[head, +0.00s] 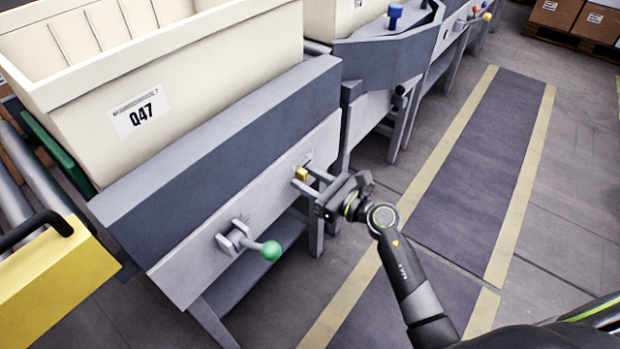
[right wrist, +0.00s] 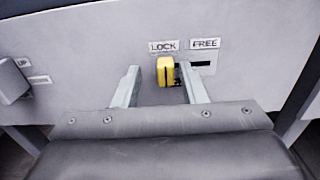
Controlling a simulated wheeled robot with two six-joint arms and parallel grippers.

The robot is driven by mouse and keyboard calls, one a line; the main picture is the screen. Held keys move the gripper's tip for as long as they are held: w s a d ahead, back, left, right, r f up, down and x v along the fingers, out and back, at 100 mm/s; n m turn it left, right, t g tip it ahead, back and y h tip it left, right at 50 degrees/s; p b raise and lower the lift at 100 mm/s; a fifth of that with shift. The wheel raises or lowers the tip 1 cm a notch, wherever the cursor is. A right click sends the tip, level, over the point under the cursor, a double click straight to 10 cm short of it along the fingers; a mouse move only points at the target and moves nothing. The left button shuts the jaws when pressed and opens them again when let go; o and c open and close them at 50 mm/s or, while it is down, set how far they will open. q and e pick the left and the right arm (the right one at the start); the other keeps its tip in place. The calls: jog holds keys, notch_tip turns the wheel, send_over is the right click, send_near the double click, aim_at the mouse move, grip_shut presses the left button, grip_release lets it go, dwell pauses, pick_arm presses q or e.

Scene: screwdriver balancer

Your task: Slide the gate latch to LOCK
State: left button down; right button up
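The gate latch is a small yellow knob (right wrist: 165,71) on the grey front panel, directly below the LOCK label (right wrist: 163,46). The FREE label (right wrist: 206,43) is to its right, above a dark slot (right wrist: 201,64). In the head view the yellow knob (head: 301,174) sits near the right end of the panel. My right gripper (head: 310,180) is open, with one finger on each side of the knob. In the right wrist view its fingers (right wrist: 164,86) stand apart; the right finger is close to the knob, but contact is unclear. My left gripper is not in view.
A lever with a green ball (head: 270,250) sticks out from the panel left of the latch. A cream bin (head: 200,60) marked Q47 stands on the station above. A yellow block with a black handle (head: 50,285) is at the lower left. The floor walkway (head: 480,150) at right is clear.

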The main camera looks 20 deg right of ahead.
jog(key=shift+d, duration=0.1)
